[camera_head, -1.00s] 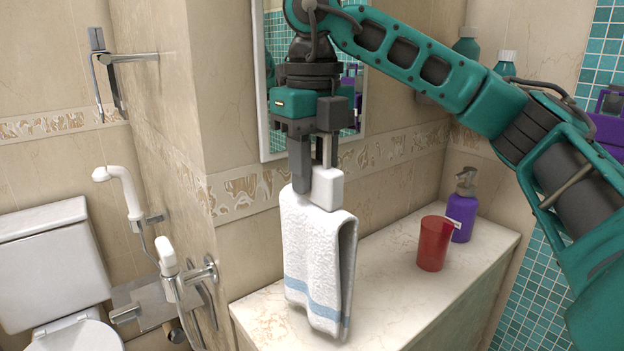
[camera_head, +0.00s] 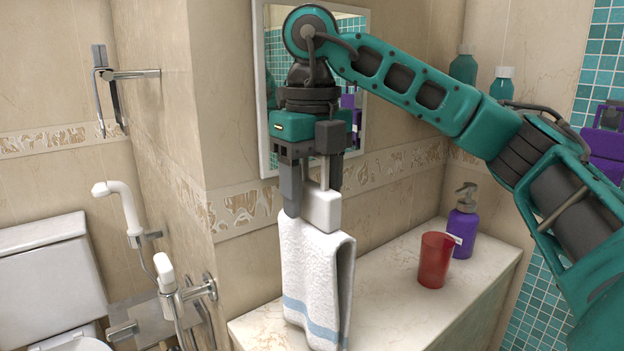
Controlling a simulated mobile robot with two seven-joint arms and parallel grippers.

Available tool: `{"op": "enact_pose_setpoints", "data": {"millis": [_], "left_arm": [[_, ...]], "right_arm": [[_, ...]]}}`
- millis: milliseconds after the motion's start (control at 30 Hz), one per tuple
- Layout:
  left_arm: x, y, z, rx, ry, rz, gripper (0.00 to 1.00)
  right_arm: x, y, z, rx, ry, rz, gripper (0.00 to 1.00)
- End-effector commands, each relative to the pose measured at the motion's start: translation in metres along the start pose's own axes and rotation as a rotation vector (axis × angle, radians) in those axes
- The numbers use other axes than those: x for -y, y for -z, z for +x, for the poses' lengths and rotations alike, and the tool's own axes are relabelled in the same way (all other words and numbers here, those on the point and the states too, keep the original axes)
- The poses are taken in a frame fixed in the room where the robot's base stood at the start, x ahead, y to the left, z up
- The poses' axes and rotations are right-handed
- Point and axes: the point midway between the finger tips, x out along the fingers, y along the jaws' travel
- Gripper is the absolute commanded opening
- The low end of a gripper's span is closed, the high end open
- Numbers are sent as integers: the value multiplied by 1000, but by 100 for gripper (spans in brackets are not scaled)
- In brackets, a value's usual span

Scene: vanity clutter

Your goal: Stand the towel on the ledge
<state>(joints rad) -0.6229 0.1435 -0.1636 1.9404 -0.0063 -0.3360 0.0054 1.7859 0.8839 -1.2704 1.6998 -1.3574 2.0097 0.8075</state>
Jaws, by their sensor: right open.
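The white towel (camera_head: 308,262), folded, with a blue stripe low on its side, stands upright on the pale stone ledge (camera_head: 395,318) near its left end. Its lower edge is close to the bottom of the picture. My right gripper (camera_head: 308,212) points down at the towel's top and is open. Its dark finger is at the left and its pale finger pad at the right, both at the towel's upper edge. Whether either finger touches the cloth, I cannot tell. My left gripper is not in view.
A red cup (camera_head: 435,262) and a purple pump bottle (camera_head: 464,225) stand on the ledge to the right, with bare stone between them and the towel. A mirror (camera_head: 264,100) hangs on the wall behind. Chrome fixtures and a toilet (camera_head: 50,275) are at the left.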

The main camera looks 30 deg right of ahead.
Motion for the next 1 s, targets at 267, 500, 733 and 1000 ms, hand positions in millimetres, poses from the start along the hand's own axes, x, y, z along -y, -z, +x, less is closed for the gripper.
{"op": "enact_pose_setpoints", "data": {"millis": [267, 500, 733, 1000], "left_arm": [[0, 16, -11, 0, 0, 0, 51], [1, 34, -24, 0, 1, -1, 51], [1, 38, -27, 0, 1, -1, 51], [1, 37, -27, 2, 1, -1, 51]], "right_arm": [[0, 0, -40, 5, 1, 2, 57], [0, 0, -94, 4, 1, 1, 57], [0, 0, -117, 0, 1, -1, 57], [0, 0, -123, -1, 0, -1, 57]]}}
